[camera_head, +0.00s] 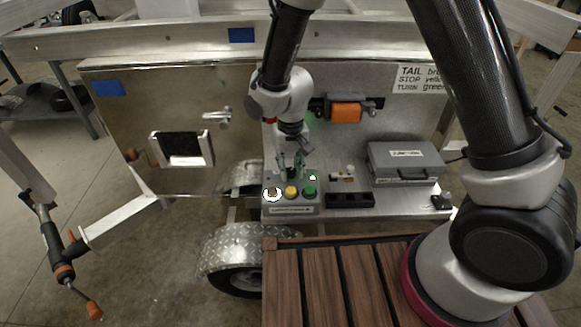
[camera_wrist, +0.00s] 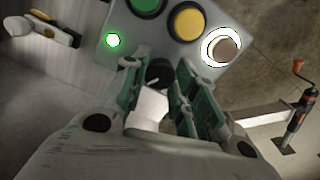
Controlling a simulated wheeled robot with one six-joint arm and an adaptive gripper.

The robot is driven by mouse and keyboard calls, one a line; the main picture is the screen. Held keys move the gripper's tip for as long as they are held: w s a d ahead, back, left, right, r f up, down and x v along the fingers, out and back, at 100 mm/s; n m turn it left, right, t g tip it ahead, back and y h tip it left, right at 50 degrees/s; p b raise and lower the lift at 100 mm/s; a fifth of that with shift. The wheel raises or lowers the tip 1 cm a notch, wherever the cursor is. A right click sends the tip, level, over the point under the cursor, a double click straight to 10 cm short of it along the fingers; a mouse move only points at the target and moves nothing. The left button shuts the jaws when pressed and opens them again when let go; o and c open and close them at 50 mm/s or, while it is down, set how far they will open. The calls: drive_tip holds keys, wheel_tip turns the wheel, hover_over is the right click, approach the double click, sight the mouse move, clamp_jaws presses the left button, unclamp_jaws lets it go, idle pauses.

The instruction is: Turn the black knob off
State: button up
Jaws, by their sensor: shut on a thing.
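The black knob (camera_wrist: 159,73) sits on the grey control box (camera_wrist: 190,72), between the fingertips of my gripper (camera_wrist: 157,82) in the wrist view. The green fingers are shut on the knob, one on each side. In the head view my gripper (camera_head: 290,168) reaches down to the back of the control box (camera_head: 291,211), and the knob is hidden there. A small green lamp (camera_wrist: 113,40) on the box is lit. It also shows in the head view (camera_head: 312,178).
The box also carries a green button (camera_head: 309,193), a yellow button (camera_head: 291,192) and a button with a bright white ring (camera_head: 272,195). A grey case (camera_head: 404,161) stands to the right. A black tray (camera_head: 350,200) lies beside the box. A wooden slatted surface (camera_head: 325,285) is in front.

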sight(291, 170)
drive_tip(key=n, duration=1.1)
drive_tip(key=shift+n, duration=2.1)
drive_tip(key=o, duration=1.1)
drive_tip(key=shift+c, duration=0.2)
drive_tip(key=shift+r, duration=0.15)
wheel_tip(291, 170, up, 12)
